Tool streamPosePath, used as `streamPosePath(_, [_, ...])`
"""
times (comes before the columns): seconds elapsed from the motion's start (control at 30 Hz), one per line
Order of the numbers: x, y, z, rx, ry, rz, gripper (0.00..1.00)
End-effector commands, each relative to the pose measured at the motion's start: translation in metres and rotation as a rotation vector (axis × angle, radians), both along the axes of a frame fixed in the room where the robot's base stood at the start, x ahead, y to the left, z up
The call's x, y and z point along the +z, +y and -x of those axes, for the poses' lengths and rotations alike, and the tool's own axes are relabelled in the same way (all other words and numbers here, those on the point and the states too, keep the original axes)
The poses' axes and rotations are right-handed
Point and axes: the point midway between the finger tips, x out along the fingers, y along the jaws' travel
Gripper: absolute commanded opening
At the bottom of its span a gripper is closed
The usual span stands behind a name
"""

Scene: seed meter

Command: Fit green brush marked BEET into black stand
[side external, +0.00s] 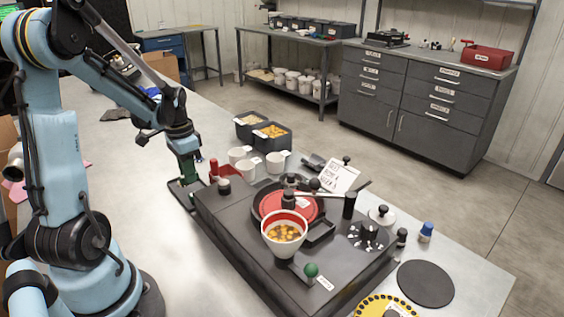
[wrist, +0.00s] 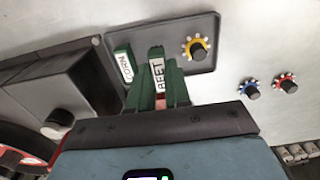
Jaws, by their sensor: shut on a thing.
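The green brush marked BEET (wrist: 158,73) is between the fingers of my gripper (wrist: 160,88) in the wrist view, its white label facing the camera. My gripper is shut on it. A second green brush marked CORN (wrist: 123,66) stands just left of it, close beside. Both appear over a dark tray (wrist: 205,62). In the side view my gripper (side external: 188,178) is low over the dark tray (side external: 179,196) at the left end of the black machine. The brush's lower end is hidden. I cannot tell which dark part is the black stand.
The black machine (side external: 225,235) carries a red disc and a white bowl (side external: 284,236) of seeds. White cups (side external: 247,167) and dark bins (side external: 272,136) stand behind it. A yellow-rimmed knob (wrist: 197,47) sits on the tray; blue and red knobs lie right.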

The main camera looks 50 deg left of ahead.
Motion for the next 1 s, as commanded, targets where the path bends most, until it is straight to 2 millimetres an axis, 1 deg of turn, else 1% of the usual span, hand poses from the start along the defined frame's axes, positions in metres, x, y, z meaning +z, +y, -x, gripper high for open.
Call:
streamPosePath(0.23, [0.002,0.000,0.000,0.000,0.000,0.000,0.00])
streamPosePath(0.37, [0.015,0.000,0.000,0.000,0.000,0.000,0.00])
streamPosePath(0.47, [0.034,0.000,0.000,0.000,0.000,0.000,0.00])
streamPosePath(0.8, [0.123,0.000,0.000,0.000,0.000,0.000,0.00])
streamPosePath(1.0, [0.163,0.000,0.000,0.000,0.000,0.000,0.00])
